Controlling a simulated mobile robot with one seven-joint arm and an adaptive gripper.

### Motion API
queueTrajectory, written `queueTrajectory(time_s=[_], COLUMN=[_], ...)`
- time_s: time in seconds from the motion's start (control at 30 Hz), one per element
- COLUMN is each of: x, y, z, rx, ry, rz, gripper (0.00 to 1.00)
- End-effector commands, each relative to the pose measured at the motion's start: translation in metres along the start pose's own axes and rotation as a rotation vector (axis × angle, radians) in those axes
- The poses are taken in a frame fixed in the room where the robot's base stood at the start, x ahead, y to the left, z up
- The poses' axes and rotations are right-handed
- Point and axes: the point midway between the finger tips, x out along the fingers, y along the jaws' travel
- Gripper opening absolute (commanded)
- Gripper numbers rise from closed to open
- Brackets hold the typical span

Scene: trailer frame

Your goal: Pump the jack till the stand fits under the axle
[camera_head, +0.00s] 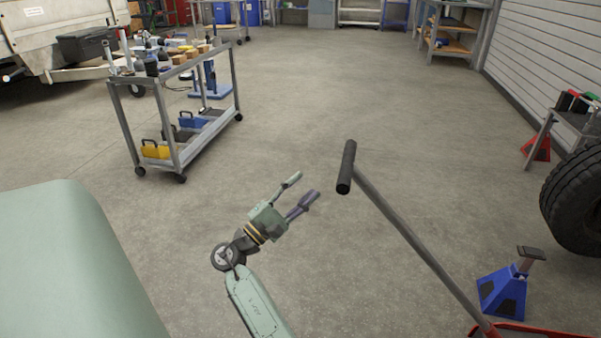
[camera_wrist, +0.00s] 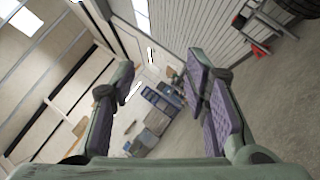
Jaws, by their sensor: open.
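The jack shows at the lower right of the head view as a red body (camera_head: 540,330), cut off by the bottom edge. Its long grey handle (camera_head: 420,250) slants up and left to a black grip (camera_head: 347,167). A blue jack stand (camera_head: 503,290) with a grey post stands on the floor right of the handle. My gripper (camera_head: 307,184) is open and empty, a little left of the black grip and apart from it. In the wrist view the two fingers (camera_wrist: 165,95) are spread with nothing between them. The axle is not clearly visible.
A black tyre (camera_head: 575,205) is at the right edge. A red stand (camera_head: 538,146) stands behind it near a small bench. A metal cart (camera_head: 175,110) with tools and blocks stands at the left. The floor between cart and handle is clear. Shelves (camera_head: 455,35) line the back right.

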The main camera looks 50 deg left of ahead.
Motion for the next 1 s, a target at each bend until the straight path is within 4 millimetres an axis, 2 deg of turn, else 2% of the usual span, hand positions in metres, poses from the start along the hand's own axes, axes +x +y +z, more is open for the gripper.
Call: queueTrajectory(time_s=[0.23,0.33,0.7,0.83,1.0], x=[0.003,0.006,0.034,0.040,0.043], y=[0.002,0.009,0.064,0.076,0.081], z=[0.002,0.006,0.035,0.041,0.044], rx=[0.002,0.005,0.006,0.004,0.002], ry=[-0.005,-0.006,-0.004,-0.003,-0.002], rz=[0.000,0.001,0.002,0.001,0.001], gripper=[0.42,0.42,0.42,0.42,0.42])
